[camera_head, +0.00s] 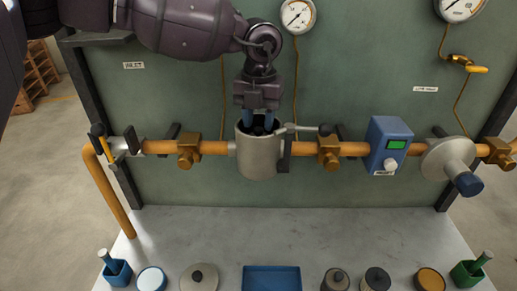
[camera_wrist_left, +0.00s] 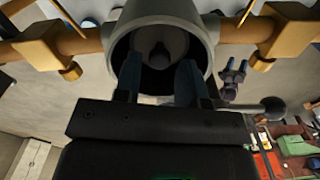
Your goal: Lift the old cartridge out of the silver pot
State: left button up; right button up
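The silver pot (camera_head: 259,158) sits open-topped in the orange pipe line at the middle of the wall panel. My left gripper (camera_head: 259,120) comes down from above, its blue fingertips at the pot's mouth. In the left wrist view the pot's rim (camera_wrist_left: 203,45) surrounds a dark inside, where a grey knobbed part, apparently the old cartridge (camera_wrist_left: 159,55), shows. The left fingers (camera_wrist_left: 160,72) stand apart on either side of it, with gaps visible. The cartridge's lower part is hidden.
A lever handle (camera_head: 310,129) sticks out right of the pot's rim. A blue meter box (camera_head: 389,146) and a silver flanged fitting (camera_head: 450,165) are further right. Several small parts and a blue tray (camera_head: 271,278) line the table's front; the table behind them is clear.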

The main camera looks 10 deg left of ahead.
pick_arm(q)
notch_tip(320, 180, down, 2)
jog(key=shift+f, duration=0.1)
jog(key=shift+c, duration=0.6)
grip_shut()
pick_arm(e)
jog(key=shift+s+f, duration=0.1)
jog(key=shift+s, duration=0.25)
jog(key=shift+w, duration=0.2)
